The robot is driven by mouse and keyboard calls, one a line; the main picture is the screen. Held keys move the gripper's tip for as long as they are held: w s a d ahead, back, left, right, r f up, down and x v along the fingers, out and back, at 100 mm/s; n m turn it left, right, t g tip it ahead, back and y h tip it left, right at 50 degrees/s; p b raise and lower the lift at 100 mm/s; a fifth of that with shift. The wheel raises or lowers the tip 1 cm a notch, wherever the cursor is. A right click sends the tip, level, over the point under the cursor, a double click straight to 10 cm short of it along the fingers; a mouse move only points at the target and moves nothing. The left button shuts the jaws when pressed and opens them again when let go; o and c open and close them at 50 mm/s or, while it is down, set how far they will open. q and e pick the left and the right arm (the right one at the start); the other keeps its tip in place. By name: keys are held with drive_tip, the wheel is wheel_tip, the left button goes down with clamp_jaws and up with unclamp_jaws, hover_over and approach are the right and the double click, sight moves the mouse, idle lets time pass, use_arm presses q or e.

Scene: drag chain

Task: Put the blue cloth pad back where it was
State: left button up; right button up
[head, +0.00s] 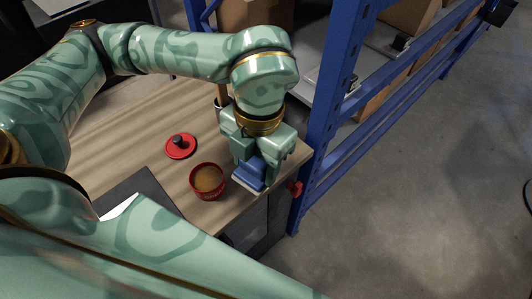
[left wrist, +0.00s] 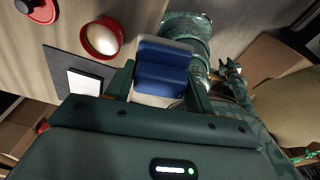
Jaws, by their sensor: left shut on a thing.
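The blue cloth pad (head: 247,172) is at the right front part of the wooden table, beside the red container. My left gripper (head: 256,158) points down and is shut on it. In the left wrist view the pad (left wrist: 162,72) sits between the two fingers (left wrist: 163,88), with pale parts above and below the blue. The gripper hides part of the pad in the head view. I cannot tell whether the pad touches the table.
A red container (head: 208,181) with brown contents stands just left of the pad. A red lid (head: 181,147) with a black knob lies behind it. A dark mat (head: 150,187) lies further left. A blue rack post (head: 325,110) rises close by the table's right edge.

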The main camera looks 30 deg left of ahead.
use_arm(q)
drive_tip(key=shift+s+d+n, duration=0.15)
drive_tip(key=shift+s+n, duration=0.15)
drive_tip(key=shift+n, duration=0.7)
drive_tip(key=shift+w+f, duration=0.2)
drive_tip(key=shift+w, duration=0.05)
drive_tip(key=w+a+f, duration=0.1)
drive_tip(key=w+f, duration=0.2)
drive_tip(key=w, duration=0.1)
drive_tip(key=w+a+f+b, duration=0.1)
drive_tip(key=w+a+f, duration=0.1)
drive_tip(key=w, duration=0.1)
drive_tip(key=w+a+f, duration=0.1)
drive_tip(key=w+f, duration=0.2)
drive_tip(key=w, duration=0.1)
drive_tip(key=shift+w+a+f+b, duration=0.2)
drive_tip(key=shift+w+f+b, duration=0.15)
drive_tip(key=shift+w+f, duration=0.15)
drive_tip(key=f, duration=0.2)
drive_tip(key=f+b, duration=0.1)
drive_tip(key=f, duration=0.1)
drive_tip(key=shift+w+a, duration=0.15)
drive_tip(key=shift+w, duration=0.15)
drive_tip(key=shift+r, duration=0.1)
